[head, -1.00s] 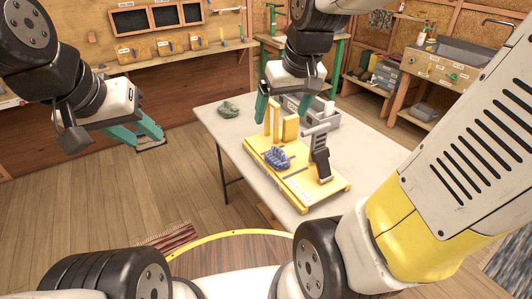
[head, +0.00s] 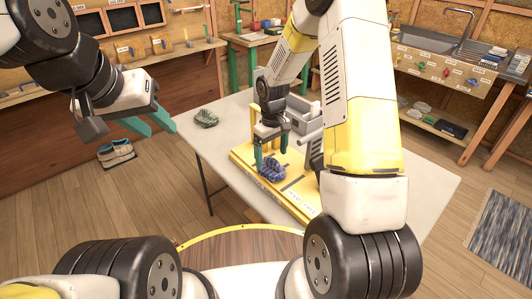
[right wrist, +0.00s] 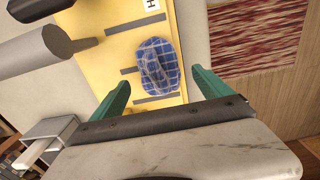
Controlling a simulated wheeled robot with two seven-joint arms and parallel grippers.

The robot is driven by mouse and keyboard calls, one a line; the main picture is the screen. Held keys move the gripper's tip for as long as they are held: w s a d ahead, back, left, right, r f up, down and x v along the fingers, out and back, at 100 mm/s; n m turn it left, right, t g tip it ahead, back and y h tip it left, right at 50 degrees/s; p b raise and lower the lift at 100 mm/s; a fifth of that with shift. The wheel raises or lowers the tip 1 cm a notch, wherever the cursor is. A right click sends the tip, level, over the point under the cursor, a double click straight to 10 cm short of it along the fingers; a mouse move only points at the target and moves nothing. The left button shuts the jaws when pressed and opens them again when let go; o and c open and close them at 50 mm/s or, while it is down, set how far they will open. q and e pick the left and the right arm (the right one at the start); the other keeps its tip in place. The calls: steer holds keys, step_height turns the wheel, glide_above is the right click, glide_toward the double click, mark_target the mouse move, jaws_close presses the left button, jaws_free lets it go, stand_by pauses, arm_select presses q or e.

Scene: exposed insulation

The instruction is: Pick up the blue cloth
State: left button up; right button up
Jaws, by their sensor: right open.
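The blue checked cloth (head: 271,168) lies crumpled on a yellow board (head: 297,203) on the table. In the right wrist view the cloth (right wrist: 158,66) sits ahead of and between the two teal fingers. My right gripper (head: 270,154) is open and points down at the cloth, partly covering it in the head view. In the right wrist view the fingers of my right gripper (right wrist: 160,88) stand apart with nothing between their tips but the cloth beyond; I cannot tell if they touch it. My left gripper (head: 158,122) is away from the table, at the left; its jaw gap is unclear.
A grey cylinder-ended fixture (right wrist: 50,44) stands on the board beside the blue cloth. A grey bin (head: 300,115) is behind the board. Shoes (head: 116,153) are on the floor at left.

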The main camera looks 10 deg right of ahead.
mark_target(272, 159)
steer(key=f, duration=0.5)
steer(key=shift+w+f, duration=0.2)
steer(key=shift+f, duration=0.1)
steer(key=c, duration=1.4)
